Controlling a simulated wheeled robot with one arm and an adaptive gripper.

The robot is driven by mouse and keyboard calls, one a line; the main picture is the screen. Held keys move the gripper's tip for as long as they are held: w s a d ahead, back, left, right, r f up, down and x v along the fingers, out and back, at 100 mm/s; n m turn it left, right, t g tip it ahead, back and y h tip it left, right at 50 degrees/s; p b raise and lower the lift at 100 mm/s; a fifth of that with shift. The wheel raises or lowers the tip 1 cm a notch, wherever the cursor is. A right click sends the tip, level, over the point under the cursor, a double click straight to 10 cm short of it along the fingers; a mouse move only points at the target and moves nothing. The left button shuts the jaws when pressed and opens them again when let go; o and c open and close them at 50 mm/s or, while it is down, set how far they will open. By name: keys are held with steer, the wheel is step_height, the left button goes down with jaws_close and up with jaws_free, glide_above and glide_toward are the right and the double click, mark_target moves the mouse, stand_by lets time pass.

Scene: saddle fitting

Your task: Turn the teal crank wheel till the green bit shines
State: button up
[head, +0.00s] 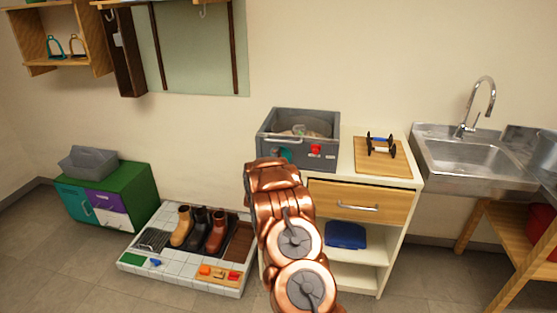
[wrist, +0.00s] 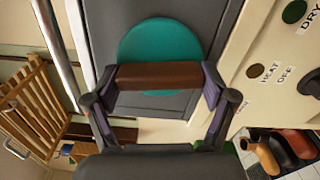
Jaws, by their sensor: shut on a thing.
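The teal crank wheel (wrist: 185,42) is a flat disc on the dark grey side of a box. A brown handle (wrist: 158,75) crosses in front of its lower part. My gripper (wrist: 158,88) has a finger at each end of this handle and is shut on it. A round dark green bit (wrist: 294,11), beside the word DRY, looks dull. In the head view a little of the teal wheel (head: 285,153) shows on the grey box (head: 325,162); my copper arm hides my gripper there.
A brown round spot (wrist: 254,71) lies near the words HEAT OFF, with a dark knob (wrist: 312,84) at the edge. A wooden board (head: 385,168) with a small stand lies right of the box. Boots (head: 200,230) stand on a tiled tray (head: 140,262) on the floor.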

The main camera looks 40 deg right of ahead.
stand_by(0.3)
steer(key=o, duration=1)
steer(key=shift+a, duration=0.1)
steer(key=v, duration=1.1)
steer(key=shift+s+a, duration=0.25)
steer(key=shift+a, duration=0.1)
